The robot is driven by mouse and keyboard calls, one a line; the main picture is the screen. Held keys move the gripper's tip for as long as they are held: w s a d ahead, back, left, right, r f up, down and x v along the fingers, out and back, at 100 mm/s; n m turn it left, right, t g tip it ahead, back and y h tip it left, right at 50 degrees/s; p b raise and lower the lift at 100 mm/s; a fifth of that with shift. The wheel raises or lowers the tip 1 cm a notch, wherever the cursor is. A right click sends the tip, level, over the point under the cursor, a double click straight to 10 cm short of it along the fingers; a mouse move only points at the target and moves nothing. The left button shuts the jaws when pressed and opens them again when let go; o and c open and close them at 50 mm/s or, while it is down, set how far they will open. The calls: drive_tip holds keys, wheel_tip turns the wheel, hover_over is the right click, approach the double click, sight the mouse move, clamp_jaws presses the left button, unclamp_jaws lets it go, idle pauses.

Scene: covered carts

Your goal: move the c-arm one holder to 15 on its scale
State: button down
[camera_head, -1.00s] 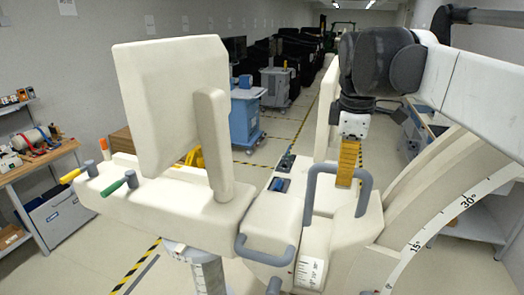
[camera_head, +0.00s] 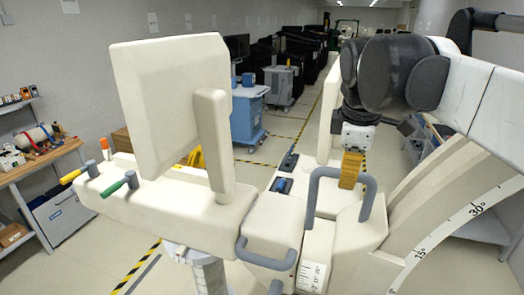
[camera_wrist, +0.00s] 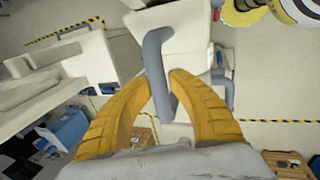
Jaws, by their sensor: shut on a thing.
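The c-arm one holder (camera_head: 362,232) is an off-white block with a grey loop handle (camera_head: 328,172), right of centre in the head view. The curved c-arm (camera_head: 432,205) passes to its right. A white scale strip (camera_head: 450,228) on the c-arm shows 15° and 30°, with 0 lower down near the holder. The exact reading cannot be told. My gripper (camera_head: 351,172) has yellow fingers at the handle's top. In the wrist view, the grey handle (camera_wrist: 157,65) passes between the fingertips of my gripper (camera_wrist: 160,80), which is shut on it.
A second small scale plate (camera_head: 311,277) sits low on the front. A large off-white panel (camera_head: 170,110) stands at left, above a beam with yellow and green levers. A blue cart (camera_head: 247,115) stands behind. A workbench (camera_head: 40,165) is at far left. The floor between is open.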

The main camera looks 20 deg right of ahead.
drive_tip(key=s+a, duration=0.4)
drive_tip(key=s, duration=0.2)
drive_tip(key=shift+s+a+f, duration=0.2)
drive_tip(key=shift+s+a, duration=0.05)
drive_tip(key=shift+a, duration=0.05)
drive_tip(key=c, duration=1.3)
unclamp_jaws()
drive_tip(key=shift+w+d, duration=0.2)
drive_tip(key=shift+w, duration=0.05)
drive_tip(key=shift+o, duration=1.4)
drive_tip(key=shift+w+d, duration=0.15)
drive_tip(key=shift+w, duration=0.05)
drive_tip(key=shift+s+t, duration=0.15)
drive_tip(key=shift+t, duration=0.15)
drive_tip(key=shift+c, duration=0.6)
